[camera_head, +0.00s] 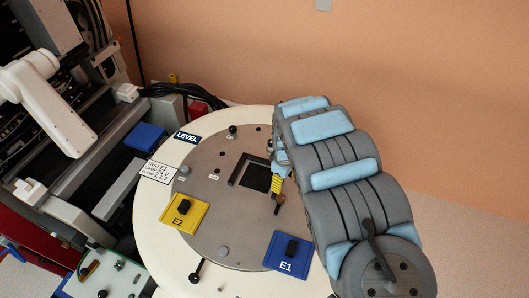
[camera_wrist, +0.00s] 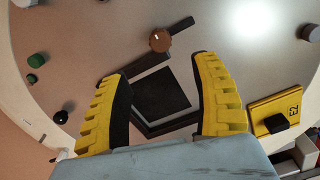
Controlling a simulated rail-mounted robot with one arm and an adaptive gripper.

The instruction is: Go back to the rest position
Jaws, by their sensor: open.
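My gripper (camera_head: 277,186) is at the end of my grey arm, low over the round grey plate (camera_head: 215,225), at the right side of a dark square opening (camera_head: 257,176). In the wrist view its two yellow fingers (camera_wrist: 160,69) are spread apart with nothing between them. The dark square (camera_wrist: 161,93) shows between and beyond the fingers, edged by a black angled bracket (camera_wrist: 150,65). A brown round knob (camera_wrist: 160,40) stands just past the fingertips. My arm hides the right part of the plate in the head view.
The plate sits on a cream round table (camera_head: 160,215). A yellow E2 block (camera_head: 184,213) and a blue E1 block (camera_head: 288,254) with black knobs are on it. Small pegs stand around the rim. Machinery (camera_head: 60,130) crowds the left; the wall side at upper right is clear.

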